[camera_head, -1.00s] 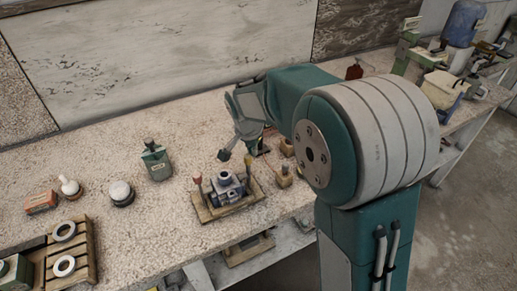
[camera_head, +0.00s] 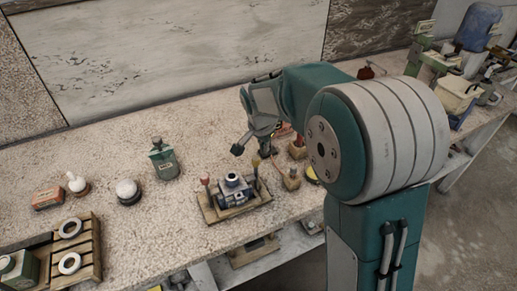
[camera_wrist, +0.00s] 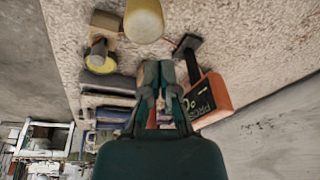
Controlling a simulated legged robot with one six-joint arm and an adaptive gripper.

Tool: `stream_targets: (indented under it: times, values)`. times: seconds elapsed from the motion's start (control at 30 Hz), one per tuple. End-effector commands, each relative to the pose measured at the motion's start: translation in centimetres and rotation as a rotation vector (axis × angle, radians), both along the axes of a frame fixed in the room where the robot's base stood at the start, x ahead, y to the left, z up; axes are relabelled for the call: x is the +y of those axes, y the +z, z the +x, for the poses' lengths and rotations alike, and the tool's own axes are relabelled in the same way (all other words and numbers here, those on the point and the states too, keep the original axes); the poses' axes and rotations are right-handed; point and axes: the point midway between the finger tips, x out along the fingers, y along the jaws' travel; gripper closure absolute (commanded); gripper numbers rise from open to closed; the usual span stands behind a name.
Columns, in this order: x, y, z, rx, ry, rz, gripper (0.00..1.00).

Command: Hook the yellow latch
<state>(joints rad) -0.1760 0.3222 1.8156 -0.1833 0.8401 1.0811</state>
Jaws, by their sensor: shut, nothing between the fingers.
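I cannot pick out the yellow latch for certain. In the wrist view a round yellow piece (camera_wrist: 100,62) lies to the left of my gripper (camera_wrist: 158,70), and a pale yellow rounded piece (camera_wrist: 143,22) is ahead of its fingertips. My gripper is shut and empty, its fingers together and apart from both yellow pieces. In the head view a small yellow piece (camera_head: 311,174) shows on the bench, partly hidden by my arm. My gripper's fingertips are not clear in that view.
An orange box (camera_wrist: 215,94) with a black label stands close right of my fingers. A wooden tray (camera_head: 250,208) holds a grey metal fixture, with small wooden blocks (camera_head: 291,182) beside it. A green container (camera_head: 164,160) stands left. Bare bench lies between container and tray.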

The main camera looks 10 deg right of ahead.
Motion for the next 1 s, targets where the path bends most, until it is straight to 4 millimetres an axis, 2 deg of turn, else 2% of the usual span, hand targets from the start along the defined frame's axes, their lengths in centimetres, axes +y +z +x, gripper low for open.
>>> stream_targets:
  times: [0.03, 0.1, 0.3, 0.5, 0.7, 1.0]
  values:
    - [-0.8, 0.0, 0.4, 0.0, -0.004, 0.001, 1.0]
    - [0.1, 2.0, -0.2, -0.006, 0.002, 0.003, 1.0]
    - [1.4, 5.8, -1.2, -0.006, 0.002, 0.001, 1.0]
    - [2.2, 8.6, -2.0, -0.003, 0.001, 0.0, 1.0]
    - [2.4, 9.3, -2.2, 0.0, 0.0, 0.0, 1.0]
    - [2.3, 9.3, -2.2, -0.001, 0.0, -0.001, 1.0]
